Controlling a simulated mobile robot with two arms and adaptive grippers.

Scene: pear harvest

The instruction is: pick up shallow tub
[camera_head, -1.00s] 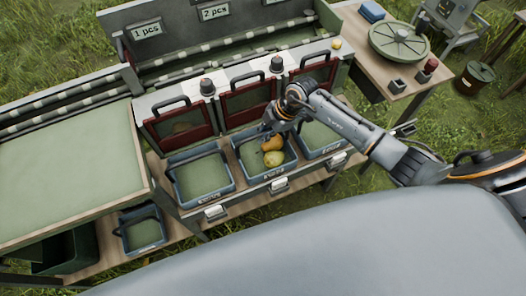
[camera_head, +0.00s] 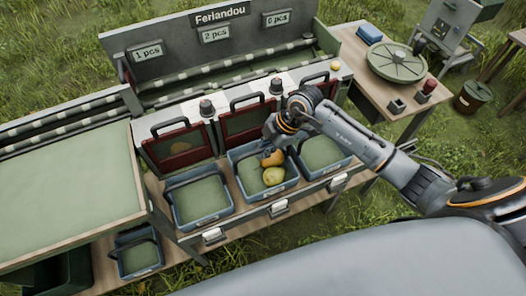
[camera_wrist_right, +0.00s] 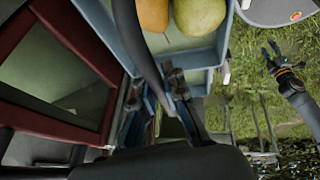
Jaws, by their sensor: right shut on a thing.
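A shallow blue tub (camera_head: 244,185) stands in the middle of a row of three alike tubs on the sorting bench. It holds an orange-brown pear (camera_head: 272,160) and a yellow-green pear (camera_head: 274,176). My right gripper (camera_head: 268,148) is at its back side, shut on its rim area; the exact contact is partly hidden. In the right wrist view the tub wall (camera_wrist_right: 205,60) and both pears are close beyond the fingers. My left gripper (camera_wrist_right: 270,52) shows small in the right wrist view, open and empty over the grass, away from the tub.
Similar empty tubs stand at left (camera_head: 202,203) and right (camera_head: 325,155). Dark red framed hatches with handles (camera_head: 180,148) rise close behind. A smaller tub (camera_head: 139,255) sits lower left. A side table (camera_head: 395,75) carries a round green lid. Grass lies in front.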

